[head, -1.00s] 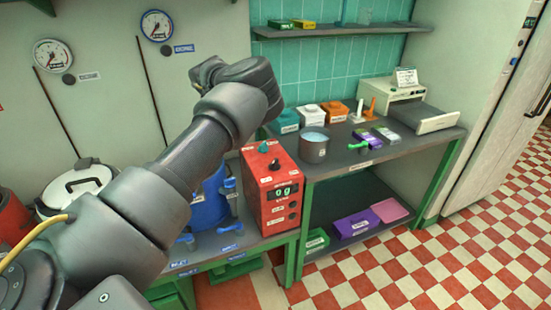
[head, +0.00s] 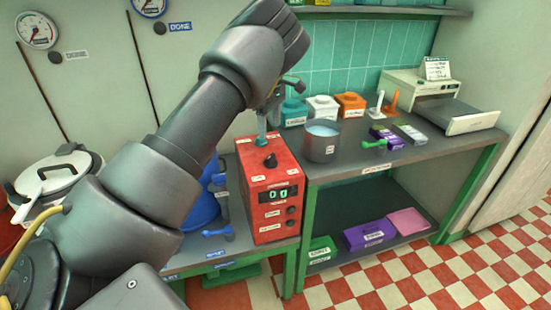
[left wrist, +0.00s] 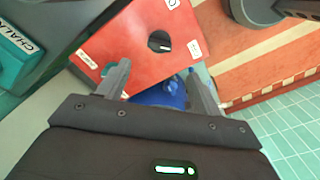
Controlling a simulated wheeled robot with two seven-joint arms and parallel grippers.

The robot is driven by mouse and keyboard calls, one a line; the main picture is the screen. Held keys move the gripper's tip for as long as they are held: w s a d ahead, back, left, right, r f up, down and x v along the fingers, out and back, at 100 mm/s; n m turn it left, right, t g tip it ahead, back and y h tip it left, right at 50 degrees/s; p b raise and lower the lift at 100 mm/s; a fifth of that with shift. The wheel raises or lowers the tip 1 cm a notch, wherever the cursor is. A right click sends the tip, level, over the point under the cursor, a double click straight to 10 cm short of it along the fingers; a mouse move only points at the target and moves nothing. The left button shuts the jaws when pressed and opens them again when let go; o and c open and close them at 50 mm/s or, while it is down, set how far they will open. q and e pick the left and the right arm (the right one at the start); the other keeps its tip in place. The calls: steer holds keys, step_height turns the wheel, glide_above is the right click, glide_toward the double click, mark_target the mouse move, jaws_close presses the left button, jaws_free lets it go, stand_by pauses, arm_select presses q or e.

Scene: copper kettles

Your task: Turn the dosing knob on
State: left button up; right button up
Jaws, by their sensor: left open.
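The red dosing box (head: 268,192) stands on the lower bench, with a lit green display on its front. A black knob (head: 270,160) sits on its top, and a teal part (head: 262,130) rises behind the knob. In the left wrist view the black knob (left wrist: 159,41) bears a white mark pointing roughly right, towards a small label. My left gripper (head: 269,108) is above the back of the box, partly hidden by my arm. In the left wrist view my left gripper (left wrist: 158,68) is open, its fingers spread short of the knob and nothing between them. My right gripper is not in view.
A grey pot (head: 322,142) stands on the workbench to the right, before several lidded boxes. A blue container (head: 203,207) is left of the red box. A shelf (head: 380,11) runs along the wall behind. The checkered floor (head: 420,270) at right is clear.

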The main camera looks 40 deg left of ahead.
mark_target(271, 156)
arm_select(q)
step_height(271, 156, down, 9)
steer(key=shift+f+p, duration=0.1)
steer(key=shift+p, duration=0.35)
steer(key=shift+f, duration=0.95)
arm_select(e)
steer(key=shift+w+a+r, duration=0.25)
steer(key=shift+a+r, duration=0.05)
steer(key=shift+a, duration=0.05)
arm_select(q)
steer(key=c, duration=1)
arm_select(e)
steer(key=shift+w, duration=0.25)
